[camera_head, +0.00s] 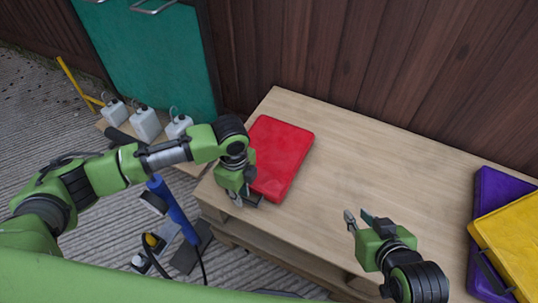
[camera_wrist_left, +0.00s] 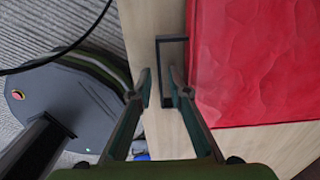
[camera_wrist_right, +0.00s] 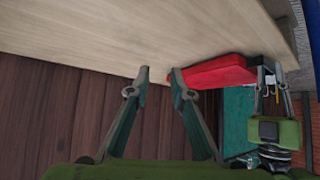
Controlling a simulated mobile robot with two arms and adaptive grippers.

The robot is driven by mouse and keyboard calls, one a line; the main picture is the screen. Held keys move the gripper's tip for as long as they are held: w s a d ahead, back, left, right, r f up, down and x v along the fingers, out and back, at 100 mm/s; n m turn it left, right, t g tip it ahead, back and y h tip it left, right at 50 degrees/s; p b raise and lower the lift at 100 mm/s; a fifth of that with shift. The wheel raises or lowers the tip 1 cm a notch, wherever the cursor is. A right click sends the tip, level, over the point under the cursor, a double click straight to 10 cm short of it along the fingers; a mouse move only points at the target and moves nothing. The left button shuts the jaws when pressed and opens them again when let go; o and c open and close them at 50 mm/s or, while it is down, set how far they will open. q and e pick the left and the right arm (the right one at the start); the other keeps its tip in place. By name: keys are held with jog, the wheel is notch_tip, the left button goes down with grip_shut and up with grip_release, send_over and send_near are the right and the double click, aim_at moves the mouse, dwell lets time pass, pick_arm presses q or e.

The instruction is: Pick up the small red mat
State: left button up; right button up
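The small red mat (camera_head: 284,160) lies flat on the wooden table near its left end. In the left wrist view the mat (camera_wrist_left: 262,60) fills the upper right, with a dark loop handle (camera_wrist_left: 172,40) on its left side. My left gripper (camera_head: 246,198) is at the mat's near left side. Its fingertips (camera_wrist_left: 160,76) are apart, and one overlaps the handle in the picture; I cannot tell whether it is inside the loop. My right gripper (camera_head: 359,217) is open and empty over the table's front part. The mat also shows in the right wrist view (camera_wrist_right: 215,72).
The wooden table (camera_head: 375,165) is bare between the red mat and a purple mat (camera_head: 490,195) with a yellow mat (camera_head: 512,240) at right. A plank wall (camera_head: 370,50) stands behind. White jugs (camera_head: 146,124) and a blue post (camera_head: 172,208) are at left.

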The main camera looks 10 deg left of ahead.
pick_arm(q)
grip_shut()
